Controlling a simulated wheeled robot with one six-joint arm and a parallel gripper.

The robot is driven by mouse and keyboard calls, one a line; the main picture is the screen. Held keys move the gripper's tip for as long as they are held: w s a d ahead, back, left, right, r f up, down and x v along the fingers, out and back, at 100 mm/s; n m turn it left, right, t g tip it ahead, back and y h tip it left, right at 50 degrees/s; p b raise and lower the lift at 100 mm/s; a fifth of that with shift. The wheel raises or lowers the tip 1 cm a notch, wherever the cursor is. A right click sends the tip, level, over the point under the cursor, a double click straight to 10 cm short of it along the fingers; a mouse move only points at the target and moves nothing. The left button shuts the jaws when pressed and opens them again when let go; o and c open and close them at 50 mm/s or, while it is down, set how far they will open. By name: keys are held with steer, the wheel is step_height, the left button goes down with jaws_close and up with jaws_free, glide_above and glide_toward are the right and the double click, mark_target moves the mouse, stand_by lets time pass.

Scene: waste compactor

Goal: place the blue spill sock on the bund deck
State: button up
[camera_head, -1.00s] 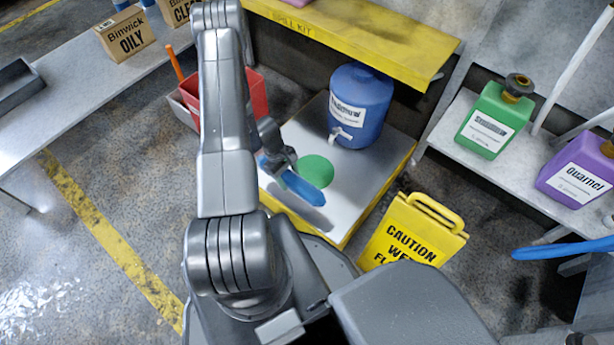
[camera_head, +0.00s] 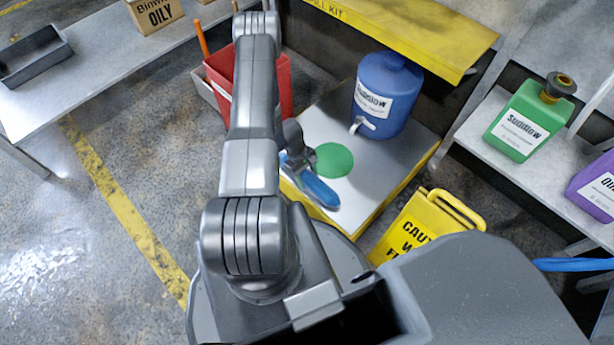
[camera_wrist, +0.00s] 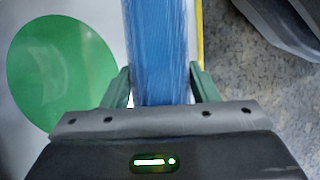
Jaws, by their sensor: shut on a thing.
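The blue spill sock (camera_head: 316,187) is held in my gripper (camera_head: 294,163), low over the front left part of the bund deck (camera_head: 369,176). In the wrist view the sock (camera_wrist: 158,50) runs straight out between the two green-grey fingers of my gripper (camera_wrist: 162,88), which are shut on it. The deck is a pale platform with yellow edges and a green disc (camera_head: 334,160). The sock lies to one side of the disc, near the deck's yellow edge. I cannot tell whether the sock touches the deck.
A blue drum (camera_head: 388,95) with a tap stands at the back of the deck. A red bin (camera_head: 270,85) is behind my arm. A yellow caution sign (camera_head: 428,226) stands right of the deck. A yellow shelf (camera_head: 410,28) overhangs the back. A green jug (camera_head: 530,118) is on the right shelf.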

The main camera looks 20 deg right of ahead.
steer(key=o, duration=1.1)
steer(key=shift+f, duration=0.1)
steer(key=p+v, duration=0.3)
steer(key=v, duration=0.9)
